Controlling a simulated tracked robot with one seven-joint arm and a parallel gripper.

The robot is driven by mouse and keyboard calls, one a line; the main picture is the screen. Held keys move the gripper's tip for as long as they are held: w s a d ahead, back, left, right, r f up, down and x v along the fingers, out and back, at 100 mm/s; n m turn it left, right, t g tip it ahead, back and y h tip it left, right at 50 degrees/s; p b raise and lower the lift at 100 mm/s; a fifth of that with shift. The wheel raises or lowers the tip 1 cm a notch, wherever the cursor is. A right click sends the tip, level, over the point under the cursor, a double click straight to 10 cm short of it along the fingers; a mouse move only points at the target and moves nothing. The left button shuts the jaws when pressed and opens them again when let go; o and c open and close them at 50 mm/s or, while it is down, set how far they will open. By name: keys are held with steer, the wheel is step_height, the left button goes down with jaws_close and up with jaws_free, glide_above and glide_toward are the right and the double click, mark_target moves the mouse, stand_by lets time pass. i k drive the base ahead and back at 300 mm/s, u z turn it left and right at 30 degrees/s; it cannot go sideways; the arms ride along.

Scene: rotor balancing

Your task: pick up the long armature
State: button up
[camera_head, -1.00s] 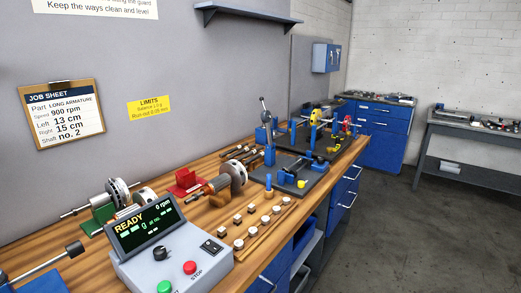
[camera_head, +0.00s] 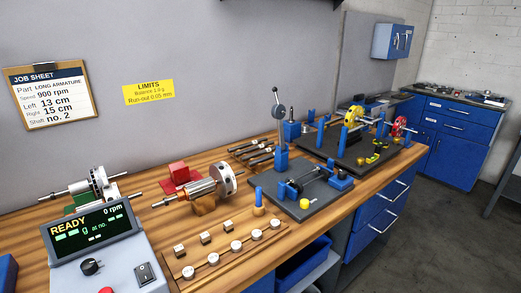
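A rotor with a copper-coloured and grey body, a pale disc at its right end and a thin shaft out to the left (camera_head: 205,188) lies on a wooden rest in the middle of the bench. It looks like the long armature, but no label on it confirms this. Another shafted rotor with pale discs (camera_head: 98,183) rests on a green stand behind the control box, which partly hides it. The job sheet (camera_head: 50,95) on the wall reads long armature, 900 rpm, left 13 cm, right 15 cm, shaft no. 2. My gripper is not in view.
The control box (camera_head: 95,235) reads READY, 0 rpm, at front left. A wooden strip of small weights (camera_head: 225,255) lies along the front. Dark plates with blue posts (camera_head: 330,195) and yellow and red rotors fill the right.

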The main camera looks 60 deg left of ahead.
mark_target(221, 180)
steer(key=z, duration=0.1)
steer(key=i, duration=0.95)
steer(key=u, duration=3.35)
steer(key=i, duration=1.05)
steer(key=z, duration=0.05)
steer(key=k, duration=0.6)
